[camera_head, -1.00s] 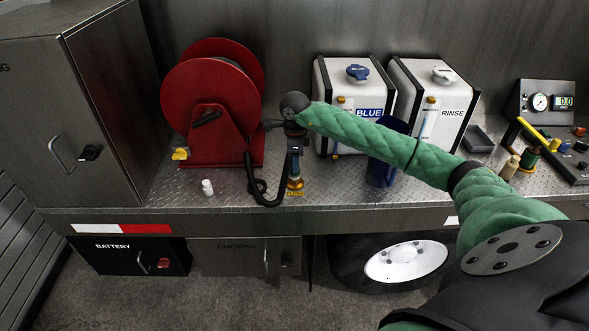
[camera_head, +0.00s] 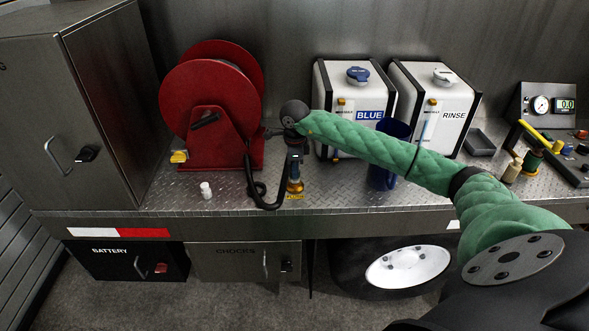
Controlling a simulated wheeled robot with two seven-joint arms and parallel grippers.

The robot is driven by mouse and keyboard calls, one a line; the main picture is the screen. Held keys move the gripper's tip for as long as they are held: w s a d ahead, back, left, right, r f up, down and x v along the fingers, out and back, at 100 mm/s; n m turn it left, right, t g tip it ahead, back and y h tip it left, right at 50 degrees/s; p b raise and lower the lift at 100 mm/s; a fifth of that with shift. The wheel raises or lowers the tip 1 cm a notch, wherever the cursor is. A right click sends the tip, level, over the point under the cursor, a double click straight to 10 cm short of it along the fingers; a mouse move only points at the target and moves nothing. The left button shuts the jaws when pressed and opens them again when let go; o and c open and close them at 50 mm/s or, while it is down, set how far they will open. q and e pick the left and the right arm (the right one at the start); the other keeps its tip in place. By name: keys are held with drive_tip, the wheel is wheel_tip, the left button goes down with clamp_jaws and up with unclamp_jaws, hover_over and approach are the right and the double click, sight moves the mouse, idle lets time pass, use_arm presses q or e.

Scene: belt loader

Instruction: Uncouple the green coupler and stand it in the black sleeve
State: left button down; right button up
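My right gripper (camera_head: 295,158) points down over a small upright fitting (camera_head: 294,186) with blue and brass parts, at the deck's front, right of the red reel. A yellow tag lies at its foot. The gripper's fingers are small and dark, so I cannot tell whether they are open or shut on it. A green piece (camera_head: 533,160) with a yellowish end stands at the right, by the gauge panel; I cannot tell whether it is the green coupler. I cannot make out the black sleeve. My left gripper is not in view.
The red reel (camera_head: 212,105) has a black hose (camera_head: 252,185) hanging down to the deck beside my gripper. A dark blue jug (camera_head: 382,178) stands under my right forearm. Two white tanks (camera_head: 350,85) stand behind. A small white bottle (camera_head: 206,190) stands in front of the reel.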

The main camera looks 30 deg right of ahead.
clamp_jaws()
drive_tip(key=shift+r, duration=0.75)
idle(0.6)
drive_tip(key=shift+r, duration=1.4)
